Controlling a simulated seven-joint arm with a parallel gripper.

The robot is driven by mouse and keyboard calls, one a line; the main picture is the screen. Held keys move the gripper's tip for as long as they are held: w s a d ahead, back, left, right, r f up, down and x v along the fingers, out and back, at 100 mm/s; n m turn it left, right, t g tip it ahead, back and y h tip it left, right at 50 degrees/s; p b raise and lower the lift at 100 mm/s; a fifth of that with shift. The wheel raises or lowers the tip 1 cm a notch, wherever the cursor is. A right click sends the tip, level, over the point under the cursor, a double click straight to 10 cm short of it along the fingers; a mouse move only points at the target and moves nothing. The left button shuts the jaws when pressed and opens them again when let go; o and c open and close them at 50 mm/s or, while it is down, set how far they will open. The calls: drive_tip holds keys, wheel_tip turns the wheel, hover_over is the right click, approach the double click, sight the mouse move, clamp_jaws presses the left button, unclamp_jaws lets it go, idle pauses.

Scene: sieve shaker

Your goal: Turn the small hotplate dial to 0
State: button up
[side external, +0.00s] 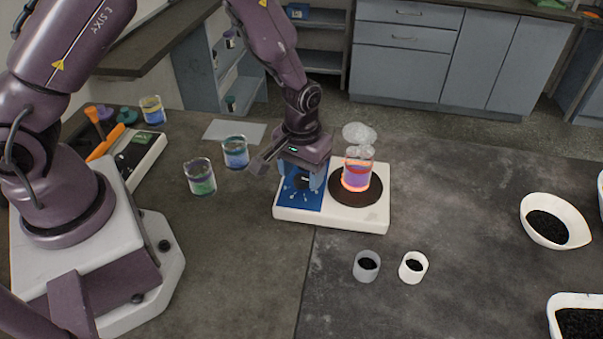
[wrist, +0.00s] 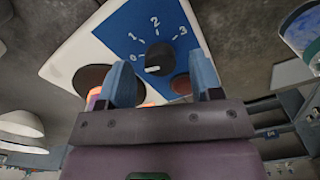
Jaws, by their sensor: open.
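The hotplate (side external: 283,214) is a white box with a blue dial panel (side external: 297,202) and a dark round heating plate (side external: 372,192). A beaker (side external: 357,170) of purple liquid stands on the plate, its base glowing orange. My gripper (side external: 303,178) is over the panel, pointing down. In the wrist view the dark dial (wrist: 159,56) shows between the tips of my open gripper (wrist: 161,62). The dial has a white mark pointing left, close to the 0. The numbers 0 to 3 run around it. I cannot tell whether the fingers touch the dial.
White vapour (side external: 359,132) hangs above the beaker. Green (side external: 200,178) and blue (side external: 235,153) beakers stand left of the hotplate. Two small cups (side external: 367,266) (side external: 413,267) stand in front. A white bowl (side external: 557,230) of black grains is at right. Bare table lies between.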

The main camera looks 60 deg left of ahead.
sight(302, 178)
wheel_tip(302, 178, up, 12)
idle(0.3)
drive_tip(key=s+a+r+m+t, duration=0.2)
drive_tip(key=s+r, duration=0.6)
drive_tip(key=s+a+r+m+t, duration=0.2)
drive_tip(key=s+r+t, duration=0.1)
drive_tip(key=s+r, duration=0.6)
drive_tip(key=shift+s+m+t, duration=0.2)
drive_tip(key=shift+m+t, duration=0.1)
idle(0.3)
